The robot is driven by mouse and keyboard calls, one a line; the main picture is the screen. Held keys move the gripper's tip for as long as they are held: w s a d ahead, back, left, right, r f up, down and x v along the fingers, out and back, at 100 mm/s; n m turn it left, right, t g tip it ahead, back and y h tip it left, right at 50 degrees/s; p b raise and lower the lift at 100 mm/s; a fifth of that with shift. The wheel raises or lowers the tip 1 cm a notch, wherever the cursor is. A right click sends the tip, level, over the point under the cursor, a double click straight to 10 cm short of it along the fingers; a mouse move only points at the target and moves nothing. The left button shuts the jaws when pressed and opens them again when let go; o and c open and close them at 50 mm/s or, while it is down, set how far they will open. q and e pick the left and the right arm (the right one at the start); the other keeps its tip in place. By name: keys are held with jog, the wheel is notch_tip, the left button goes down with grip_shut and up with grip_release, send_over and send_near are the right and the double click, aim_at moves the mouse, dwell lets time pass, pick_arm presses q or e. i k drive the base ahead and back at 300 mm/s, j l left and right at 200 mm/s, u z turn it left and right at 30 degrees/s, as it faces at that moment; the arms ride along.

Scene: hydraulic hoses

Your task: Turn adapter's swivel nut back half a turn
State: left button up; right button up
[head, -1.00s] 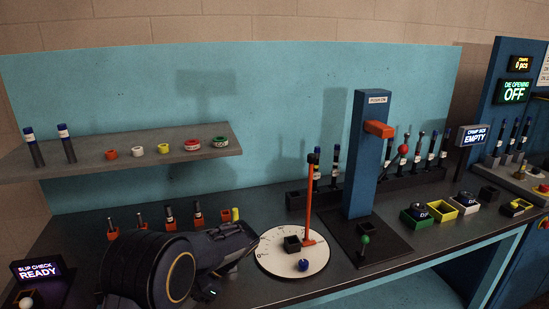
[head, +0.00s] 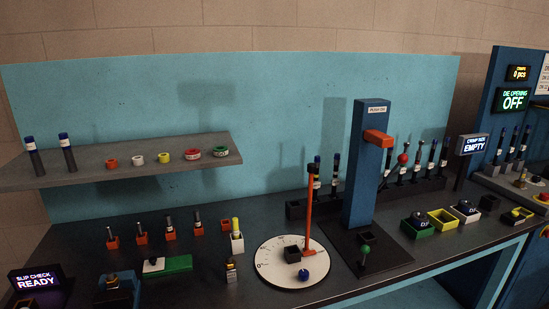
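I cannot tell for sure which fitting is the adapter, and no swivel nut can be made out at this size. A small dark fitting with a pale band (head: 231,270) stands upright on the bench, left of the white dial (head: 270,270). Another small fitting (head: 113,282) sits on a blue block (head: 114,297) at the bottom left. Several metal fittings stand in orange holders, one of them here (head: 170,232). The dial carries a black square socket (head: 292,254), a blue ball knob (head: 303,274) and an orange upright (head: 309,215). Neither of my grippers shows.
A blue post (head: 366,165) with an orange arm (head: 379,138) rises right of the dial. A green and white block (head: 167,265) lies at front left. The shelf (head: 110,168) holds coloured rings and two hoses. Green and yellow bins (head: 443,219) stand at right.

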aim_at(113, 283)
jog(key=u, duration=1.3)
